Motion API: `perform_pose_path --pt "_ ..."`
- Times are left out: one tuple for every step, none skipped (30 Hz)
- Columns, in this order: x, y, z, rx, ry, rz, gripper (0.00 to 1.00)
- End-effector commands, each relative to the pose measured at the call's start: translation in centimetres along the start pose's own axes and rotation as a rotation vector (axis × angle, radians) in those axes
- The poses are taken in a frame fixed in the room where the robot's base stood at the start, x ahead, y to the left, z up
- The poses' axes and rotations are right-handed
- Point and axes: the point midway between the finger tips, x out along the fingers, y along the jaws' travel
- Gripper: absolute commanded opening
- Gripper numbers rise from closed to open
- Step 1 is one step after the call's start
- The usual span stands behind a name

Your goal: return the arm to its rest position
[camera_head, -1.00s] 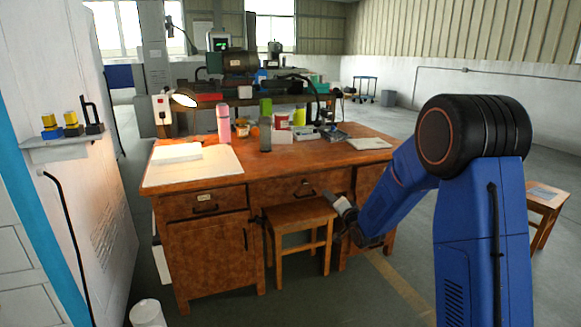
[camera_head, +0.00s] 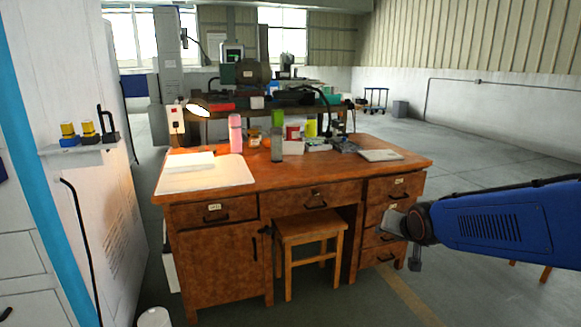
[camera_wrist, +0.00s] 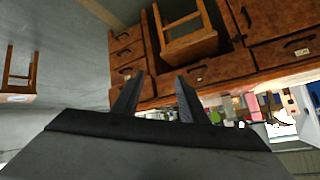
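My blue arm (camera_head: 500,222) reaches in from the right edge in the head view, with its forearm close to level. My gripper (camera_wrist: 158,86) shows two dark fingers standing apart in the wrist view, with nothing between them. In the head view its end lies in front of the desk's right-hand drawers. I cannot tell from the picture whether it is clear of them. The wrist view is turned over, with the desk at the top.
A wooden desk (camera_head: 213,245) carries a pink bottle (camera_head: 235,134), a lamp and several small items. A stool (camera_head: 308,232) stands in its knee space. A second stool (camera_wrist: 18,82) shows in the wrist view. A white cabinet stands at left. Floor between desk and far wall looks open.

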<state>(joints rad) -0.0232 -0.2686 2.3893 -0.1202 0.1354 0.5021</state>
Motion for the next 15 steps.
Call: perform_pose_path --pt "-1.6 0.5 0.8 -0.019 -0.018 0.013 0.40" --pt "-2.5 0.9 1.4 -0.033 -0.034 0.022 0.40" --pt "-3.6 1.4 2.2 -0.051 -0.055 0.033 0.40" --pt "-4.5 1.7 2.8 -0.065 -0.071 0.041 0.40" --pt "-5.3 2.1 3.4 -0.080 -0.087 0.049 0.40" --pt "-6.5 2.5 4.3 -0.098 -0.108 0.058 0.40" --pt "-7.3 2.9 5.0 -0.111 -0.126 0.064 0.40" --pt "-8.1 3.2 5.7 -0.125 -0.144 0.070 0.40" --pt "-9.3 3.6 6.7 -0.143 -0.167 0.077 0.40" --pt "-10.1 4.0 7.4 -0.157 -0.184 0.082 0.40" --pt "-10.9 4.3 8.1 -0.171 -0.202 0.086 0.40" --pt "-12.1 4.7 9.2 -0.189 -0.226 0.090 0.40" --pt "-12.9 5.0 9.9 -0.203 -0.244 0.093 0.40" --pt "-13.7 5.4 10.7 -0.217 -0.263 0.095 0.40" --pt "-14.8 5.8 11.8 -0.235 -0.286 0.097 0.40"
